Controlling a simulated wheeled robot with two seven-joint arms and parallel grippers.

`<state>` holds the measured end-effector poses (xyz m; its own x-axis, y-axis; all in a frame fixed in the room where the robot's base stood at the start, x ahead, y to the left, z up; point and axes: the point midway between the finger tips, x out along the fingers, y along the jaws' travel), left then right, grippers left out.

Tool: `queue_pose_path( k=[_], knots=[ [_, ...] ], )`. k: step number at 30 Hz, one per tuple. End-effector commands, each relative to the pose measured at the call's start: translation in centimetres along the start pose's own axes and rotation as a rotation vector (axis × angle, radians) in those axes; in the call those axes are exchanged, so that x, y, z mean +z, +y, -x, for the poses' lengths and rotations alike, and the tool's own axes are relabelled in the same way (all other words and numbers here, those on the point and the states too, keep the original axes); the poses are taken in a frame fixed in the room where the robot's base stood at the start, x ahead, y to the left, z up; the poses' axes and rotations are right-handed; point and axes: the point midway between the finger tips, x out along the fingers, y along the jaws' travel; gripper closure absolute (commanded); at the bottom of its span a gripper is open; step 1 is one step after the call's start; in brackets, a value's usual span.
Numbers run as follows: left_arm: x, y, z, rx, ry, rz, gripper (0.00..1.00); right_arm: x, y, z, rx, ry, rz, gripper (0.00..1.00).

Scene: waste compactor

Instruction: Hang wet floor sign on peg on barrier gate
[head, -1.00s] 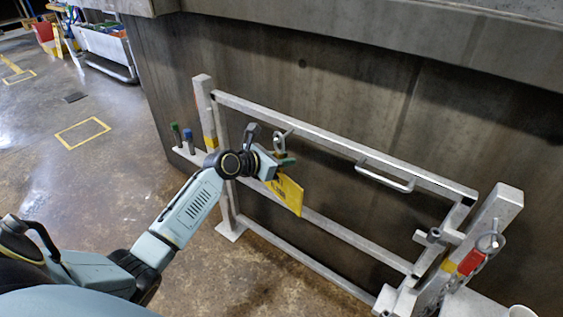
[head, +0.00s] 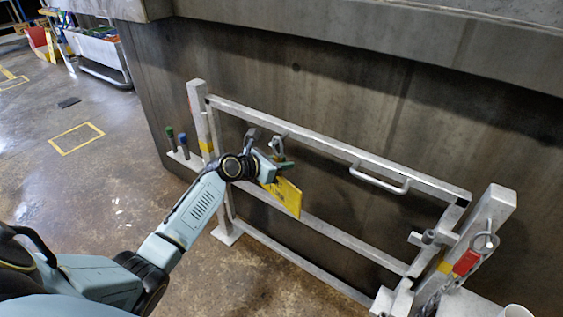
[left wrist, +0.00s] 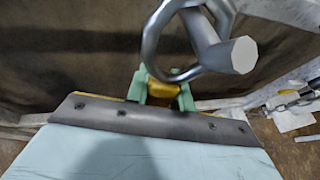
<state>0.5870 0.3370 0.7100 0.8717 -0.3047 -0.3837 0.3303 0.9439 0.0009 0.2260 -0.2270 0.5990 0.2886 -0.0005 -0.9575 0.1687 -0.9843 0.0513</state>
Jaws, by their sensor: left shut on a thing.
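The yellow wet floor sign (head: 287,199) hangs below my left gripper (head: 283,164), which is shut on it, in front of the barrier gate (head: 340,160). In the left wrist view the green fingertips (left wrist: 164,92) close around a yellow part of the sign. A metal ring (left wrist: 152,45) stands above them, beside the blunt end of the peg (left wrist: 243,55). Ring and peg overlap in this view; I cannot tell whether the ring is around the peg. In the head view the ring (head: 278,143) is close to the gate's top rail. My right gripper is out of view.
A handle (head: 380,181) sticks out from the gate's top rail. A red tag (head: 466,262) and chain hang at the right post. Green and blue handles (head: 175,140) stand left of the gate. A concrete wall (head: 300,75) is close behind.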

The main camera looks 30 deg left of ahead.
Motion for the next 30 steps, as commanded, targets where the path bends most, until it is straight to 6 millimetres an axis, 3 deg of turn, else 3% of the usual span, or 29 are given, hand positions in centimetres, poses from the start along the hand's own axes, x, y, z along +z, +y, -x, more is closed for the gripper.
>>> queue_pose_path(
  k=[13, 14, 19, 30],
  knots=[
    [0.08, 0.0, 0.01, 0.0, -0.002, 0.0, 1.0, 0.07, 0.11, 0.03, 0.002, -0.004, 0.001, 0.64],
    [0.08, 0.0, 0.01, 0.0, -0.002, 0.0, 0.75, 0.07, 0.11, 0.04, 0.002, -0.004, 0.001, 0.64],
    [0.06, 0.0, 0.01, 0.0, -0.002, 0.0, 0.53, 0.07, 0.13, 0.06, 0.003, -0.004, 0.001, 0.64],
    [-0.02, -0.02, 0.25, 0.0, 0.001, 0.0, 0.51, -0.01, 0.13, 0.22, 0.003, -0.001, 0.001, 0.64]
  ],
)
